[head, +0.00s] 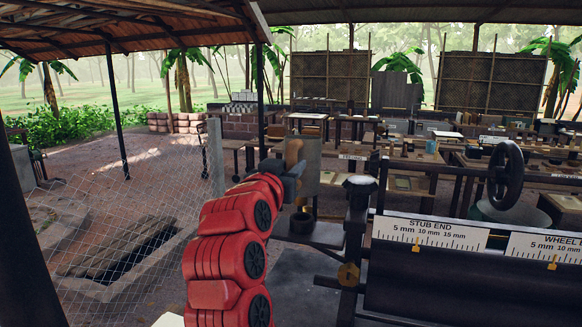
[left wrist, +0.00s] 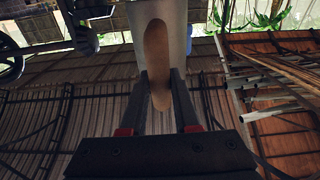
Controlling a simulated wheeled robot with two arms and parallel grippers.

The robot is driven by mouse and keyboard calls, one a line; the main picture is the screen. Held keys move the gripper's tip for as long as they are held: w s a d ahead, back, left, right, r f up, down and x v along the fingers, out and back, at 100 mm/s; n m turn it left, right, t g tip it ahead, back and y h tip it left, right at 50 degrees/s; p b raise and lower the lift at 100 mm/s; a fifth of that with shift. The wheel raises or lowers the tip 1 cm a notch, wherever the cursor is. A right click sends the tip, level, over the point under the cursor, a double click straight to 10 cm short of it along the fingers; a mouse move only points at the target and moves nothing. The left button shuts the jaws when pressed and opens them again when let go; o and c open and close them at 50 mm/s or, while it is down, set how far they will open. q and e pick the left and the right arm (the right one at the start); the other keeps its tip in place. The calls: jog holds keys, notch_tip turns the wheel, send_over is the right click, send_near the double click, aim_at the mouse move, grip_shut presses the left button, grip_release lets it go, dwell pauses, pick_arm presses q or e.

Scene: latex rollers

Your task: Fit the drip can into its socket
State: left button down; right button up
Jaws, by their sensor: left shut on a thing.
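The drip can (head: 309,178) is a grey metal can with a tan handle (head: 294,152). In the left wrist view the can (left wrist: 174,18) is at the top, with its tan handle (left wrist: 157,50) in front. My left gripper (head: 293,172) is shut on the handle, one finger on each side in the left wrist view (left wrist: 159,82). The can looks upright, above a dark ring (head: 302,223) on a dark plate (head: 322,236) that looks like the socket. I cannot tell whether the can touches the ring. My right gripper is out of view.
Right of the can stands a roller machine with a dark post (head: 356,230), a STUB END scale (head: 430,233), a dark roller (head: 470,285) and a handwheel (head: 505,175). A wire fence (head: 110,235) and pit lie left. Several tables stand behind.

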pick_arm(q)
jog(key=shift+s+f+t+h+b, duration=0.25)
jog(key=shift+t+b, duration=0.25)
jog(key=shift+b, duration=0.65)
notch_tip(320, 180, down, 3)
jog(key=b, duration=0.3)
jog(key=shift+w+f, duration=0.15)
jog(key=shift+f, duration=0.05)
jog(key=shift+b, duration=0.5)
jog(key=shift+f+b, duration=1.8)
jog(key=shift+b, duration=0.05)
dwell(0.4)
